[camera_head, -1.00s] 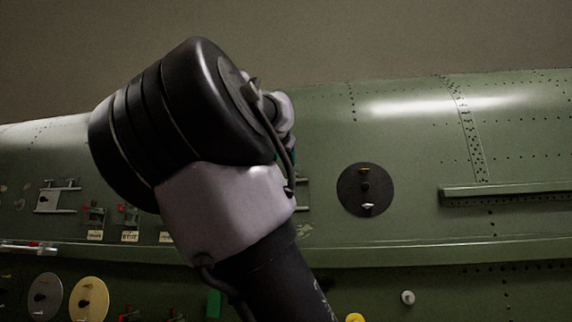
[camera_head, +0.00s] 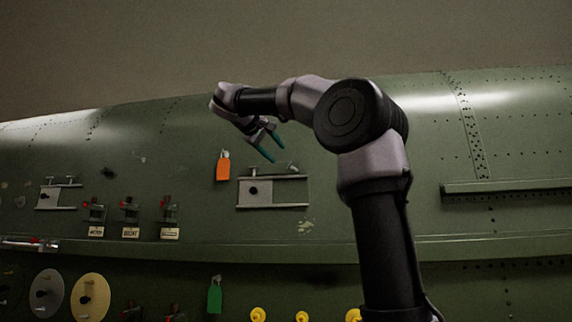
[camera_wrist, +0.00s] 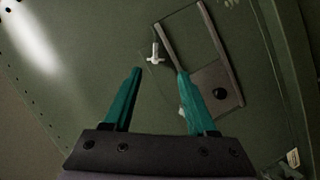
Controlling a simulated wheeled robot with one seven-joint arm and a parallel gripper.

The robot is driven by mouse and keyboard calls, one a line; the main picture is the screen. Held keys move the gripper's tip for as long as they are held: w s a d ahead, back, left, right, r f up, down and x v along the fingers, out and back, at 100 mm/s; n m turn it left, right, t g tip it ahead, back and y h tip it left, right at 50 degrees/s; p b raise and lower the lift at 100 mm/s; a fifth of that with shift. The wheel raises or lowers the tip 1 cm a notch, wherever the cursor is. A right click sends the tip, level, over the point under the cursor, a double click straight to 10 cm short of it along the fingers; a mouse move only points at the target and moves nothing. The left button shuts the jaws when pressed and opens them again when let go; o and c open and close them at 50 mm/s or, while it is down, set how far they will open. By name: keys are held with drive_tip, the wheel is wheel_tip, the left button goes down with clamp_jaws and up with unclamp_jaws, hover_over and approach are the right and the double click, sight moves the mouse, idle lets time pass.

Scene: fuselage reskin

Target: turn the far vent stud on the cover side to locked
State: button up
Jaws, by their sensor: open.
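A sliding vent cover plate (camera_head: 247,194) with a dark knob sits between two rails on the green fuselage. A small pale stud (camera_head: 293,168) stands near its upper rail, right of my gripper. In the wrist view a pale T-shaped stud (camera_wrist: 154,54) stands beside one rail, just beyond my fingertips and between their lines. The cover plate (camera_wrist: 208,78) and its dark knob lie to the right there. My gripper (camera_head: 273,149) is open and empty in front of the panel, apart from the stud; its teal fingers also show in the wrist view (camera_wrist: 160,72). I cannot tell the stud's lock state.
An orange tag (camera_head: 222,170) hangs left of the cover. Another railed plate (camera_head: 47,198) and several labelled red-tipped switches (camera_head: 130,214) are further left. Below are discs (camera_head: 90,298), a green tag (camera_head: 214,297) and yellow knobs (camera_head: 258,314). A long ledge crosses underneath.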

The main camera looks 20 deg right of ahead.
sight(289, 165)
drive_tip(key=shift+h, duration=0.4)
drive_tip(key=x, duration=0.6)
drive_tip(key=w+x, duration=0.1)
drive_tip(key=x, duration=0.3)
drive_tip(key=shift+a+r, duration=0.3)
drive_tip(key=shift+a, duration=0.05)
clamp_jaws()
